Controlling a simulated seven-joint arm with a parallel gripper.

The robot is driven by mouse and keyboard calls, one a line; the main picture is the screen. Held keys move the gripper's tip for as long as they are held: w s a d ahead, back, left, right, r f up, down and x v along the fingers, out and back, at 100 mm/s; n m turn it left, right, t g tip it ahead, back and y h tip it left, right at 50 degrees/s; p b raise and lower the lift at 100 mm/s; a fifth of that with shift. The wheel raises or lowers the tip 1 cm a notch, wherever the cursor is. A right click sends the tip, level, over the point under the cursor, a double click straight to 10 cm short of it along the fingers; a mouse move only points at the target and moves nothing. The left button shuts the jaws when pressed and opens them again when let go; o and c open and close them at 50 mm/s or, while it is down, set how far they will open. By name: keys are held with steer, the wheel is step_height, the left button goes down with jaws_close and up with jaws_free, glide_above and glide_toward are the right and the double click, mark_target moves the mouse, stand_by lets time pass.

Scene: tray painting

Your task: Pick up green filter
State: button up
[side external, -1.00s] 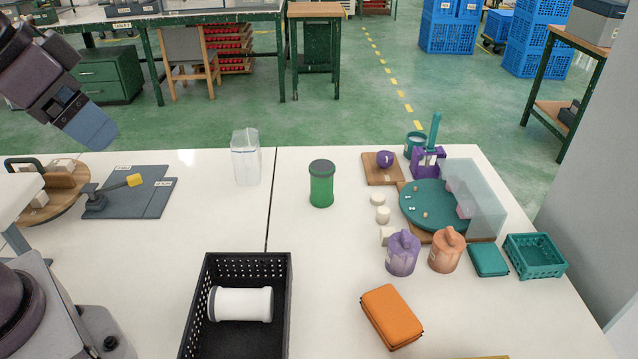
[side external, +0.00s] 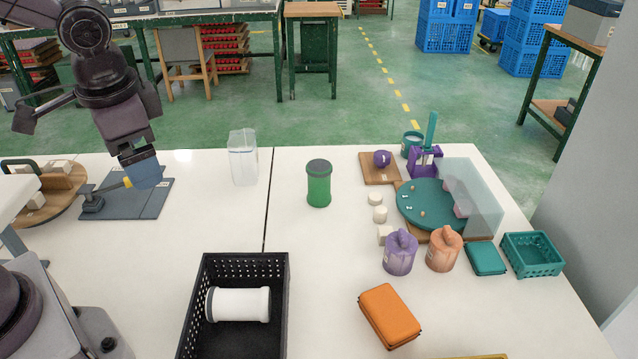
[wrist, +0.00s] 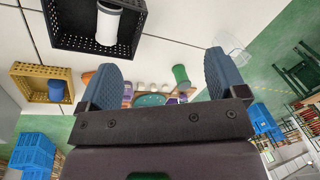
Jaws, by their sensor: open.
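The green filter (side external: 319,184) is a green cylinder with a dark cap. It stands upright on the white table, right of the seam, in the side view. In the wrist view the green filter (wrist: 181,75) shows between my fingers, well beyond them. My gripper (side external: 143,172) is above the grey mat at the left of the table, far to the left of the filter. In the wrist view my gripper (wrist: 165,78) has its two blue fingers spread wide, with nothing held between them.
A black crate (side external: 283,300) holds a white cylinder (side external: 240,304). A clear container (side external: 243,158) stands left of the filter. Purple (side external: 400,254) and orange (side external: 444,250) canisters and a teal disc (side external: 432,205) are to the right. The table around the filter is clear.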

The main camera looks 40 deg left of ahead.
steer(key=w+a+f+m+g+y, duration=0.1)
steer(key=w+a+f+m+y, duration=0.5)
steer(key=w, duration=0.3)
steer(key=m+t, duration=1.6)
steer(key=m, duration=0.6)
glide_above(315, 181)
steer(key=shift+y, duration=0.3)
steer(key=f, duration=0.9)
steer(key=shift+s+a+f, duration=0.1)
steer(key=shift+a+f, duration=0.1)
steer(key=shift+d, duration=0.25)
step_height(315, 181, down, 7)
steer(key=x, duration=0.2)
steer(key=shift+w+a+r, duration=0.1)
steer(key=shift+w, duration=0.15)
steer(key=shift+w+a, duration=0.15)
steer(key=shift+w, duration=0.15)
